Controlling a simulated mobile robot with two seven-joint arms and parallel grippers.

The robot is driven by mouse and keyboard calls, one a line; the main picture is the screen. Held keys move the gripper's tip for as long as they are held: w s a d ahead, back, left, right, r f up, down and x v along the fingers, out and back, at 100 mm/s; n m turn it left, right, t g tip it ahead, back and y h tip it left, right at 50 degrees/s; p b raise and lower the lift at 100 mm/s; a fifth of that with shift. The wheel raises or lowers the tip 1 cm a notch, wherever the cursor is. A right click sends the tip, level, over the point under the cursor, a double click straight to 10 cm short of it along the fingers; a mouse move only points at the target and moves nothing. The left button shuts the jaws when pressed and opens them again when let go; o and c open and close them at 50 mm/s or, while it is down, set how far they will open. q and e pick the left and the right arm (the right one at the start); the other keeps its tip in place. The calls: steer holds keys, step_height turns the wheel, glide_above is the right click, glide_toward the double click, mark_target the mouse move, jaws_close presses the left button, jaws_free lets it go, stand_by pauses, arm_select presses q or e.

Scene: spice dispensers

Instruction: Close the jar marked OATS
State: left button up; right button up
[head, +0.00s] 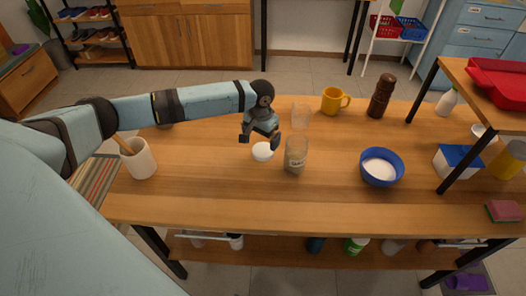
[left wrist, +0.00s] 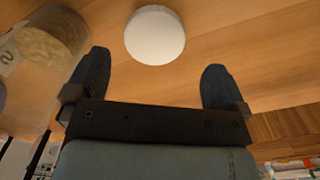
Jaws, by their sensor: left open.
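The jar with a label (head: 296,155) stands upright and open on the wooden table, with pale contents; its label is too small to read surely. It also shows at the upper left of the left wrist view (left wrist: 50,40). A round white lid (head: 262,152) lies on the table just left of the jar. It shows in the left wrist view (left wrist: 155,35) beyond and between the fingertips. My left gripper (head: 259,140) is open and empty, above and slightly behind the lid, with its fingers apart (left wrist: 150,80). My right gripper is in neither view.
A clear empty glass or jar (head: 301,116) stands behind the labelled jar. A yellow mug (head: 334,101) and a brown pepper mill (head: 381,96) stand at the back. A blue bowl (head: 381,167) of white contents is to the right, a utensil pot (head: 139,160) to the left. The table's front is clear.

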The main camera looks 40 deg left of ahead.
mark_target(263, 149)
arm_select(q)
steer(key=shift+w+d+f, duration=0.15)
steer(key=shift+f, duration=1.15)
steer(key=shift+w+d+f, duration=0.15)
steer(key=shift+f, duration=1.15)
steer(key=shift+c, duration=0.5)
steer(key=c, duration=0.8)
step_height(263, 149, up, 20)
steer(key=p, duration=0.1)
